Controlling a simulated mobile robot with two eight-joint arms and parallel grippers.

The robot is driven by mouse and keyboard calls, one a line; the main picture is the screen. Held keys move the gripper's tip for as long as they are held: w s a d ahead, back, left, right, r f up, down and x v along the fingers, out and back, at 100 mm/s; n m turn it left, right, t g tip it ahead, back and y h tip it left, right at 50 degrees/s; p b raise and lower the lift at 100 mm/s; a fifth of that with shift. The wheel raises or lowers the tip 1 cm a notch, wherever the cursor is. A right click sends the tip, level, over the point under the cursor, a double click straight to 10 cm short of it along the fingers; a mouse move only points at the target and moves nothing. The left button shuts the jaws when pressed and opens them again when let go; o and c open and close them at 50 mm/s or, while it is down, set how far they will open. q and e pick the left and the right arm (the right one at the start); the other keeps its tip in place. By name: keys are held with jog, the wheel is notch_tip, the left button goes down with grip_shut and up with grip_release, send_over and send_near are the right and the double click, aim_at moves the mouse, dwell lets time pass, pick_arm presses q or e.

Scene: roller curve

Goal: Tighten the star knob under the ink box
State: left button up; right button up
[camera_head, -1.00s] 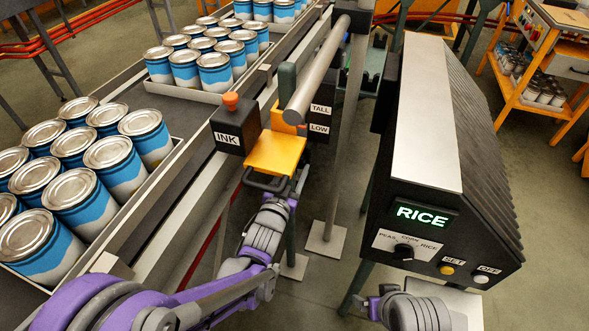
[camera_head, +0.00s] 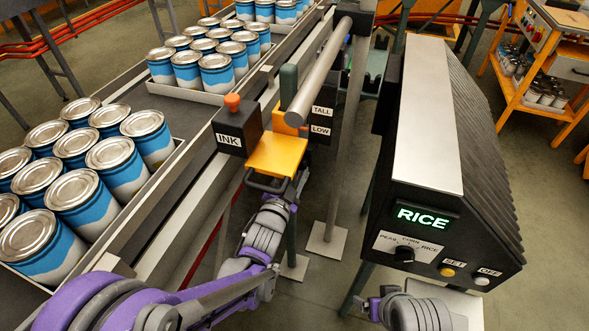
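The black ink box (camera_head: 238,125), labelled INK and with an orange cap (camera_head: 232,101) on top, sits beside the conveyor rail. An orange-yellow bracket plate (camera_head: 276,154) is just to its right and below. No star knob shows; the space under the ink box is hidden by the box, the plate and my arm. My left gripper (camera_head: 268,184) is at the near edge of the plate, with dark parts against or just under it. Its fingertips are hidden, so its opening cannot be told. My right gripper (camera_head: 366,304) is partly visible low, below the control box; its fingers are unclear.
Trays of blue-and-white cans (camera_head: 115,165) stand on the conveyor at left. A grey tube (camera_head: 318,75) and upright post rise right of the ink box. TALL and LOW labels (camera_head: 322,111) are behind the plate. A control box (camera_head: 425,200) showing RICE stands at right.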

pick_arm(q)
jog(key=shift+f, duration=0.1)
jog(key=o, duration=1.4)
jog(key=shift+s, duration=0.1)
jog(key=shift+c, duration=0.2)
jog(key=v, duration=1)
jog(key=shift+s+a, duration=0.15)
jog(key=shift+s, duration=0.25)
